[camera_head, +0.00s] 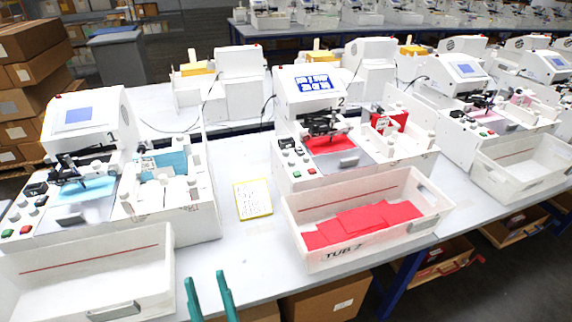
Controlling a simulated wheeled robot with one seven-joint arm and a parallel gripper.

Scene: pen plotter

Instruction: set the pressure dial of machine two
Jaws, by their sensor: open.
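Machine two (300,100), a white pen plotter marked "2", stands on the grey table at the middle of the head view. Its tilted screen (314,83) is lit blue and white. On its left front panel are small dark and grey knobs and switches (294,158), with red and green buttons below. I cannot tell which knob is the pressure dial or read its setting. Red sheet material lies under its dark pen carriage (322,126). My gripper (205,277), two teal fingers, is open and empty at the bottom edge, in front of and left of machine two, apart from it.
A white tub (330,252) with red sheets stands before machine two. A yellow-edged card (253,199) lies left of it. Machine one (92,130) and an empty-looking tub (85,270) are at left. Another machine (455,80) stands at right.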

